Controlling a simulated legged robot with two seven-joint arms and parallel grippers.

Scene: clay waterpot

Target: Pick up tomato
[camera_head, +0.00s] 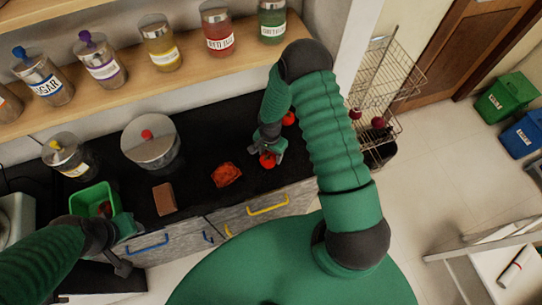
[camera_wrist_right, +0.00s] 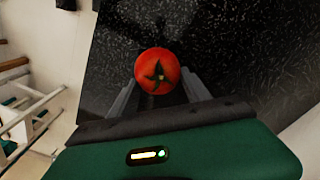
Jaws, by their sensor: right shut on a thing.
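A red tomato (camera_head: 267,160) is at my right gripper (camera_head: 270,154) over the black counter (camera_head: 200,200). In the right wrist view the tomato (camera_wrist_right: 158,71), with its green stem, sits between the two fingers of my right gripper (camera_wrist_right: 158,92), which is shut on it. I cannot tell whether the tomato touches the counter. A second red thing, likely another tomato (camera_head: 289,118), lies farther back on the counter beside my right arm. My left gripper (camera_head: 122,228) is at the lower left near a green container (camera_head: 95,200); its fingers are not clear.
An orange-red crumpled thing (camera_head: 227,174) and a brown block (camera_head: 164,198) lie on the counter. A steel pot (camera_head: 150,142) stands at the back left. A shelf (camera_head: 180,75) with several jars runs above. A wire rack (camera_head: 385,85) stands to the right.

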